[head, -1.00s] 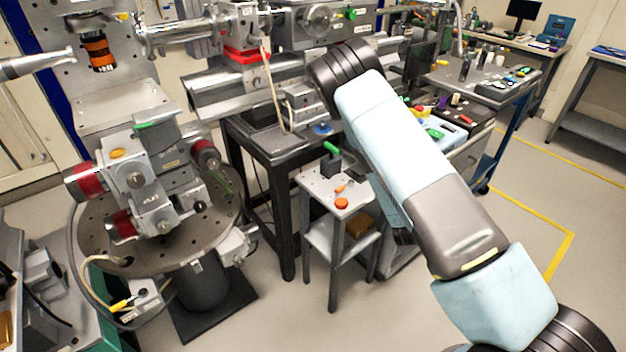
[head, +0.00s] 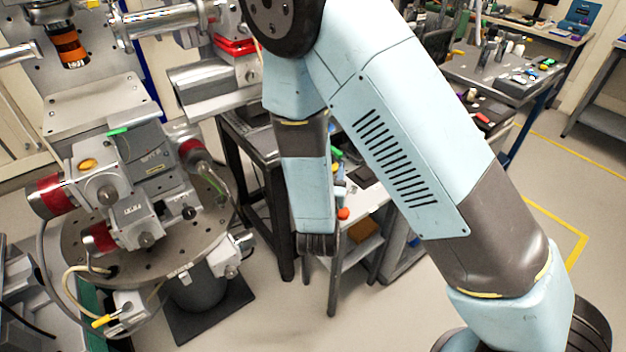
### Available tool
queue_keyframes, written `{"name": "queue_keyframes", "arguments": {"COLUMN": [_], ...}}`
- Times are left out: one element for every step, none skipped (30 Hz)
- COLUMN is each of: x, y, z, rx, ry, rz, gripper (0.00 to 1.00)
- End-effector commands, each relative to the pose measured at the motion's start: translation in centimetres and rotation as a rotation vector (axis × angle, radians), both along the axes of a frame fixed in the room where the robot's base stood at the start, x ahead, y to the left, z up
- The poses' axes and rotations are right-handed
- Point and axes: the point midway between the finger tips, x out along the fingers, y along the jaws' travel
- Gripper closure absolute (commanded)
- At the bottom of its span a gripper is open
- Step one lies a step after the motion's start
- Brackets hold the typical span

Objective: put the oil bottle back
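I cannot make out the oil bottle for certain in the head view. A small stand (head: 366,203) carries a green-tipped item (head: 337,154) and a small orange-red item (head: 343,213), both partly covered by my arm. A thin greenish, see-through item (head: 213,186) shows beside the red-ended motors on the round stage; its kind is unclear. My forearm hangs down in front of the stand, ending in a dark ridged joint. My gripper does not show, so its fingers and anything in them cannot be seen.
A round perforated stage (head: 78,243) with a motor assembly (head: 125,200) stands at left, cables beside it. A dark bench frame (head: 280,225) stands behind my forearm. A cluttered cart (head: 480,72) is at upper right. Floor is clear at lower middle and right.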

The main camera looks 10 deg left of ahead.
Motion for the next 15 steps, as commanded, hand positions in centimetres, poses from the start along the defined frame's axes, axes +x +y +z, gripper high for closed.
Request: {"name": "queue_keyframes", "arguments": {"x": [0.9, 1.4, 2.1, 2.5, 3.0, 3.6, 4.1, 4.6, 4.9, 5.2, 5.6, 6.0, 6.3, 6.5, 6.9], "y": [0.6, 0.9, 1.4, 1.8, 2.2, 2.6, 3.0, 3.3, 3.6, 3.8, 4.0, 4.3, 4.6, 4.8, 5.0], "z": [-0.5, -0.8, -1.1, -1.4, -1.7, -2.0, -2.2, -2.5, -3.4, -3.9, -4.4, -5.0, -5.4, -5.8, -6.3], "rx": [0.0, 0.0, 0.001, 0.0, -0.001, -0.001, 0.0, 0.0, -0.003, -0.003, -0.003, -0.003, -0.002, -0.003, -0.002], "ry": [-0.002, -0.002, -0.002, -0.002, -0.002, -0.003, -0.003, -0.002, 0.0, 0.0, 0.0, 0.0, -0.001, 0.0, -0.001], "rz": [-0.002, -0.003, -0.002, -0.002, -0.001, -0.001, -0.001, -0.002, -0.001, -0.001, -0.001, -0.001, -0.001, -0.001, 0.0], "gripper": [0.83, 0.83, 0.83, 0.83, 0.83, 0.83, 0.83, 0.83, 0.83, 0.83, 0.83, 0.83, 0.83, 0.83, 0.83]}}
